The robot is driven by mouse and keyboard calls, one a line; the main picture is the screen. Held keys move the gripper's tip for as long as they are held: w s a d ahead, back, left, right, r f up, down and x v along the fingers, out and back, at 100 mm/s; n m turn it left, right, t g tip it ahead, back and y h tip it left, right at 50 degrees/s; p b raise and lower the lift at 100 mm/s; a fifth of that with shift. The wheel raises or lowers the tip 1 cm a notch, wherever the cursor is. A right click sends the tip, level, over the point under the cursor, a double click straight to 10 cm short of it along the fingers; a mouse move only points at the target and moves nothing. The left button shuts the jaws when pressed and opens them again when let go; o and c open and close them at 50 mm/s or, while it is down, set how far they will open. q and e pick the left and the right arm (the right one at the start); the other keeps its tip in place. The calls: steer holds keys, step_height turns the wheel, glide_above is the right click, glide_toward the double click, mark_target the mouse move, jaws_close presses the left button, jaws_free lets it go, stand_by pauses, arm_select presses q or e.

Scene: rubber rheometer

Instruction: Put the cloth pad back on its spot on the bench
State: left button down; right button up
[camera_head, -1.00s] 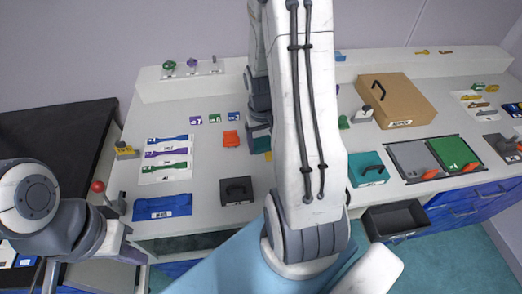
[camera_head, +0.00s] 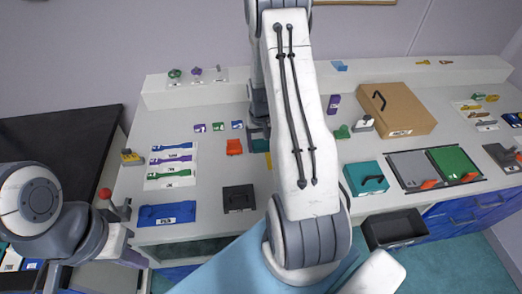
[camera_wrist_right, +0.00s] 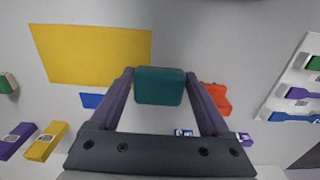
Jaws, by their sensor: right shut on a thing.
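The cloth pad (camera_wrist_right: 159,86) is a dark teal block between the two fingers of my right gripper (camera_wrist_right: 160,92) in the right wrist view. That gripper is shut on it. A flat yellow rectangle (camera_wrist_right: 75,53) lies on the bench just beyond the pad, up and left of it in that view. I cannot tell whether the pad touches the bench. In the head view my right forearm hides most of the yellow rectangle and this area. My left gripper (camera_head: 133,258) is at the bench's front left, mostly out of sight; its jaws cannot be made out.
An orange block (camera_wrist_right: 216,98) lies beside the right gripper. Purple (camera_wrist_right: 15,140) and yellow (camera_wrist_right: 45,141) labelled blocks lie at lower left in the wrist view. The white bench (camera_head: 215,180) also holds a black box (camera_head: 239,198), a teal box (camera_head: 366,178) and a cardboard box (camera_head: 395,104).

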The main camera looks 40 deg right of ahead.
mark_target(261, 152)
step_height(261, 152, down, 4)
steer(key=shift+w+r+p, duration=0.1)
steer(key=shift+p, duration=0.6)
steer(key=shift+f, duration=0.2)
steer(key=shift+f+b, duration=0.45)
steer(key=o, duration=1.2)
steer(key=shift+c, duration=0.2)
steer(key=shift+r, duration=0.1)
